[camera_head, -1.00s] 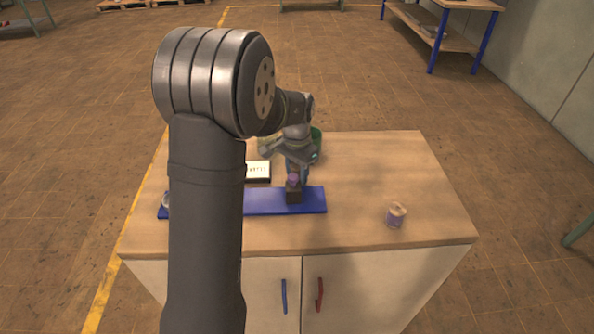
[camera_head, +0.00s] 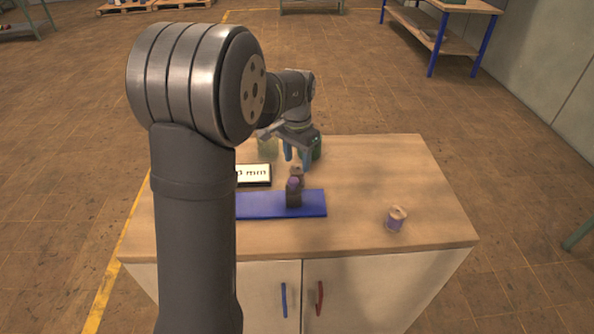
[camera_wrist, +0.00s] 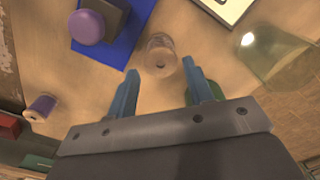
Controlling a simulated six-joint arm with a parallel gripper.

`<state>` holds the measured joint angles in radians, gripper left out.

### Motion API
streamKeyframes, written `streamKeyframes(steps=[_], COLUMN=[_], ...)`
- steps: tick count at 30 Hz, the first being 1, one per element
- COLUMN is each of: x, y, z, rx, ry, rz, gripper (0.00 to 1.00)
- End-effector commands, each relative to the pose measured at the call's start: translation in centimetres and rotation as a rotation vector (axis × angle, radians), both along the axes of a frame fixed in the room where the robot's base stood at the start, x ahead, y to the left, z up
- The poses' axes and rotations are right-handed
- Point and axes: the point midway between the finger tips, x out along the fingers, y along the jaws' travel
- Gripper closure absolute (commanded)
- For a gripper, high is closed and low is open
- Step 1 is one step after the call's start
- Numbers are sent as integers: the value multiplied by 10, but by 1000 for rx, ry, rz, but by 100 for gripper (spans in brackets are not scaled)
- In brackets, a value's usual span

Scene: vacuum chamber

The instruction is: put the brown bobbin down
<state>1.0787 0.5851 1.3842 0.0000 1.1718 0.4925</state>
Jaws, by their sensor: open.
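The brown bobbin (camera_head: 298,174) stands on the wooden tabletop just behind the blue plate, partly hidden by a dark block with a purple knob (camera_head: 293,190). In the wrist view the bobbin (camera_wrist: 160,55) shows from above, beside the edge of the blue plate and ahead of the fingertips. My gripper (camera_head: 297,157) is open and empty, above the bobbin and apart from it. Its two blue fingers (camera_wrist: 161,76) are spread wide in the wrist view, with bare wood between them.
The dark block stands on the blue plate (camera_head: 265,207). A purple bobbin (camera_head: 396,219) stands at the right of the table. A white display (camera_head: 254,174) lies left of my gripper. A clear glass vessel (camera_wrist: 270,55) and a green item (camera_head: 317,150) are close by. The right tabletop is mostly clear.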

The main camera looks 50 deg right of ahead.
Motion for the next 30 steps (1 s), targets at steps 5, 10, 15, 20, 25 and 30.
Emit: streamKeyframes(steps=[5,10,15,20,25,30], x=[0,0,0,0,0,0], y=[0,0,0,0,0,-4], z=[36,54,59,59,59,100], rx=[-2,-1,1,1,1,-7], ry=[-1,0,1,1,0,-4], rz=[0,0,0,0,0,0], gripper=[53,47,36,36,36,36])
